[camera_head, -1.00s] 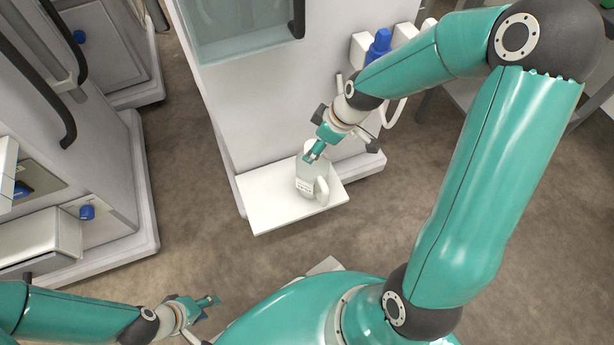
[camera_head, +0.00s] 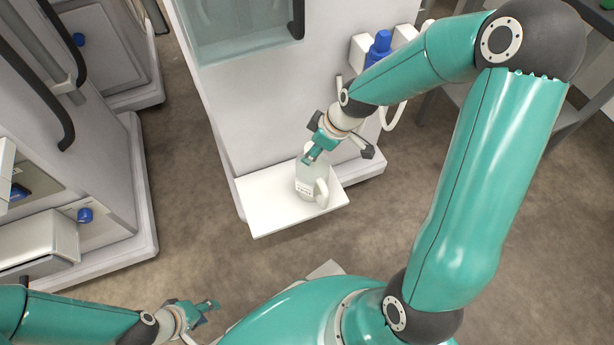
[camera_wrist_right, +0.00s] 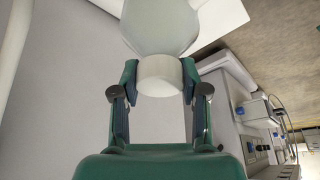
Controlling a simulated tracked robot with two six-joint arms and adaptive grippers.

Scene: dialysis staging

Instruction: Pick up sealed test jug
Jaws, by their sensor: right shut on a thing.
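The sealed test jug (camera_head: 311,183) is pale and translucent, with a handle and a printed label. It appears upright on or just over the white shelf (camera_head: 262,205) at the front of the machine; any gap under it cannot be told. My right gripper (camera_head: 311,154) is at the jug's top. In the right wrist view my right gripper (camera_wrist_right: 160,78) has its fingers on both sides of the jug's white cap (camera_wrist_right: 160,76), with the jug's body (camera_wrist_right: 160,25) beyond. My left gripper (camera_head: 212,306) is low at the left, away from the jug; its fingertips are too small to judge.
The white machine (camera_head: 260,110) stands right behind the shelf, with a blue-capped part (camera_head: 379,47) and white tubing (camera_head: 393,115) to the right. Another machine with a drawer (camera_head: 40,235) stands at the left. The floor (camera_head: 195,215) between them is clear.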

